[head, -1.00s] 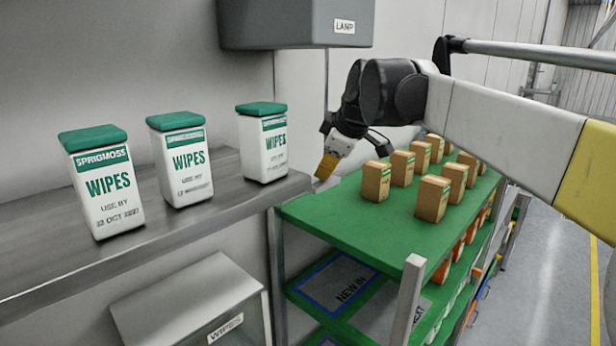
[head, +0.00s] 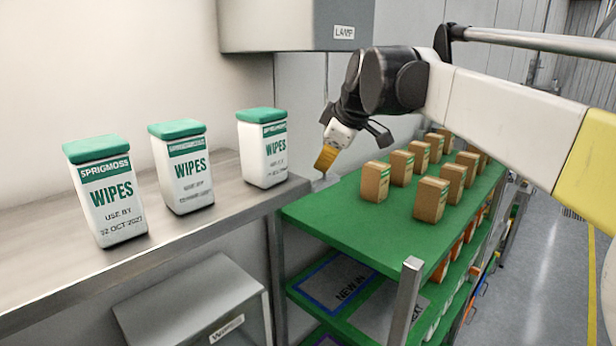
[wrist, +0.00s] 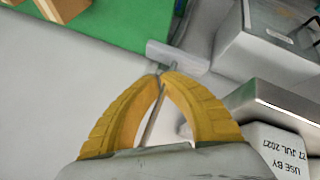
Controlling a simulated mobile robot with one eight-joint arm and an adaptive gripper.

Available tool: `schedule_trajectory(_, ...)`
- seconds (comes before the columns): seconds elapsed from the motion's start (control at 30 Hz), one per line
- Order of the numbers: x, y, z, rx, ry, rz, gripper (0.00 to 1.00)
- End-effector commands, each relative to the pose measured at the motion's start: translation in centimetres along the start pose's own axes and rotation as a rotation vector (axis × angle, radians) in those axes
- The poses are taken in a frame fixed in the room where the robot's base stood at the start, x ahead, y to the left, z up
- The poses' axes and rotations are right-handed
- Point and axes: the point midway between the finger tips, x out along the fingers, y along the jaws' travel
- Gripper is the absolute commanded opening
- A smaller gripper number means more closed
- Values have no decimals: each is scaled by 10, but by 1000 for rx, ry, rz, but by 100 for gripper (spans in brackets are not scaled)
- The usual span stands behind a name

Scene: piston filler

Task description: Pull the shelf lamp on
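The shelf lamp (head: 285,28) is a grey box labelled LAMP on the wall above the steel shelf. The wall and shelf under it are brightly lit. A thin pull cord (head: 327,82) hangs from its right side. My gripper (head: 322,168) is by the shelf's right end, with its yellow fingers pointing down. In the wrist view my gripper (wrist: 161,76) has its fingertips together around the cord. The small grey T-shaped pull handle (wrist: 178,56) lies just beyond the fingertips; it also shows below them in the head view (head: 323,181).
Several white-and-green wipes tubs stand on the steel shelf (head: 40,222); the nearest tub (head: 264,150) is left of my gripper. A green rack (head: 340,215) with small brown boxes (head: 430,199) is to the right and below. A grey bin (head: 195,300) sits under the shelf.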

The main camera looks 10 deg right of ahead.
Motion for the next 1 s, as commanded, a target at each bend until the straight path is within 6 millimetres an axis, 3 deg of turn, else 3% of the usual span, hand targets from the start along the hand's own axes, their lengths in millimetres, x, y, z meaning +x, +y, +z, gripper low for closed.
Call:
schedule_trajectory(0.27, -7, 4, -4, 0, 0, 0, 0)
schedule_trajectory(0.7, -46, 25, -25, 0, 0, 0, 0)
schedule_trajectory(1.0, -47, 26, -26, 0, 0, 0, 0)
